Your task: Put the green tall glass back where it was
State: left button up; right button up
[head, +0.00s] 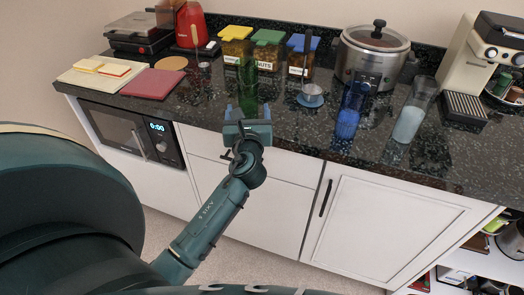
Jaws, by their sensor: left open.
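The green tall glass (248,84) stands upright on the dark speckled counter (285,118), near its front edge and in front of the jars. My left gripper (248,112) is open at the counter's front edge. Its two fingers point toward the glass, one on each side of its lower part in the head view. I cannot tell whether they touch it. The foot of the glass is partly hidden by the gripper. My right gripper is not in view.
A blue glass (349,112) and a clear glass with whitish contents (411,115) stand to the right. A ladle on a blue rest (311,98) is nearer. Lidded jars (268,50) and a steel cooker (368,62) stand behind. A red board (153,84) lies left.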

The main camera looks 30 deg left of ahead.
pick_arm(q)
jog(key=s+d+f+n+g+h, duration=0.1)
jog(key=s+d+f+n+h, duration=0.6)
jog(key=d+f+n, duration=0.4)
jog(key=s+d+f+n+g+h, duration=0.1)
jog(key=s+d+f+n+h, duration=0.2)
jog(key=s+d+n, duration=0.2)
jog(key=s+d+f+n+g+h, duration=0.1)
jog(key=s+d+f+n+h, duration=0.2)
jog(key=s+d+n, duration=0.3)
jog(key=s+n+h, duration=0.1)
jog(key=s+n, duration=0.2)
jog(key=shift+f+n+g, duration=0.3)
jog(key=shift+n+g, duration=0.1)
jog(key=shift+d, duration=0.1)
jog(key=shift+s+a+r+p, duration=0.2)
jog(key=shift+a+p, duration=0.25)
jog(key=shift+p, duration=0.85)
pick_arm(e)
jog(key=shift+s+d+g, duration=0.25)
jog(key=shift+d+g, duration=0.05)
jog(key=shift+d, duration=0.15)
